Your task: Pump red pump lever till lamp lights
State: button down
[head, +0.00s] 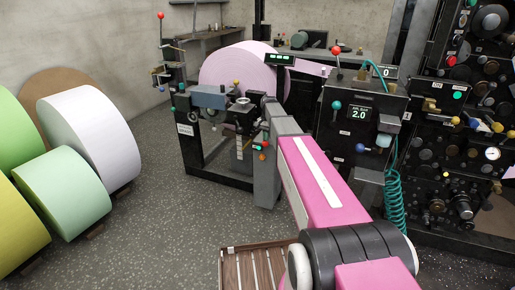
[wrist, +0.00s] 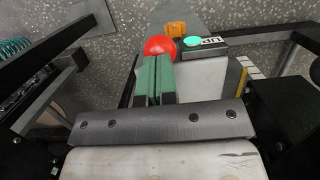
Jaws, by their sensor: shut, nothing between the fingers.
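In the wrist view my gripper (wrist: 154,68) is shut and empty, its green-padded fingers together. A glossy red ball knob (wrist: 160,47) lies just beyond the fingertips, touching or very close; I cannot tell which. The lever below it is hidden. Beside the knob, a bright green round button or lamp (wrist: 193,42) sits on a dark labelled block, with an amber piece (wrist: 176,28) behind. I cannot tell whether either is lit. In the head view my pink arm reaches to the machine and its grey end hides the gripper. Small coloured knobs (head: 263,145) show beside it.
Other red balls top a tall lever (head: 160,15) and the display cabinet's lever (head: 336,50). The cabinet (head: 360,130) reads 2.0, with a teal coiled hose (head: 393,205) below. Large paper rolls (head: 90,135) stand left. The grey floor (head: 160,235) between is clear.

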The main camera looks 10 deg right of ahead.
notch_tip(320, 180, up, 8)
jog(key=w, duration=0.1)
jog(key=shift+d+f, duration=0.15)
jog(key=shift+d, duration=0.15)
dwell(0.6)
jog(key=shift+w, duration=0.1)
notch_tip(320, 180, up, 7)
jog(key=shift+w+d, duration=0.25)
jog(key=shift+w, duration=0.15)
dwell(0.5)
jog(key=s+a+f+n, duration=0.1)
jog(key=s+f+n, duration=0.1)
jog(key=s+f, duration=0.5)
jog(key=s+a+f+n+t, duration=0.1)
jog(key=s+f, duration=0.7)
jog(key=s, duration=0.8)
jog(key=s+a+f+n+h, duration=0.1)
jog(key=s+f+n, duration=0.2)
jog(key=s+f, duration=0.5)
jog(key=s, duration=0.3)
jog(key=shift+s+f+t, duration=0.15)
jog(key=shift+t, duration=0.25)
